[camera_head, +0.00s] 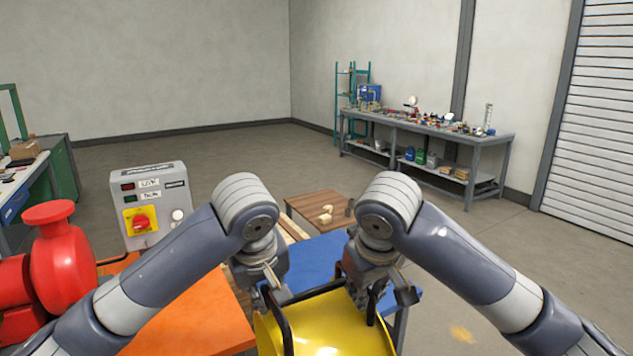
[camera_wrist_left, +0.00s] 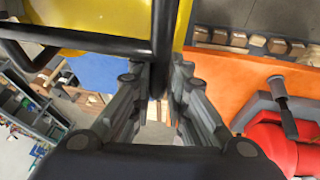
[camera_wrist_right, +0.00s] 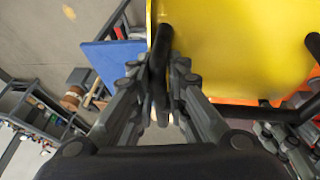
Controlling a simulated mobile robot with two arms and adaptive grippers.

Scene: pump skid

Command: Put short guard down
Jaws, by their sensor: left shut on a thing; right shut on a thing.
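The yellow short guard (camera_head: 335,325) is held in front of me at the bottom of the head view, above the floor and beside the orange skid. It has black bar handles on its two sides. My left gripper (camera_head: 272,290) is shut on its left handle, and the left wrist view shows the black bar between the fingers (camera_wrist_left: 163,85). My right gripper (camera_head: 378,290) is shut on the right handle, also seen between the fingers in the right wrist view (camera_wrist_right: 163,85). The guard's lower part is cut off by the frame.
The orange skid (camera_head: 200,320) with a red pump (camera_head: 62,255) and grey control box (camera_head: 150,205) is at left. A blue tabletop (camera_head: 325,262) lies just beyond the guard, with a wooden surface (camera_head: 305,212) behind. A grey workbench (camera_head: 430,145) stands far back. Floor at right is clear.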

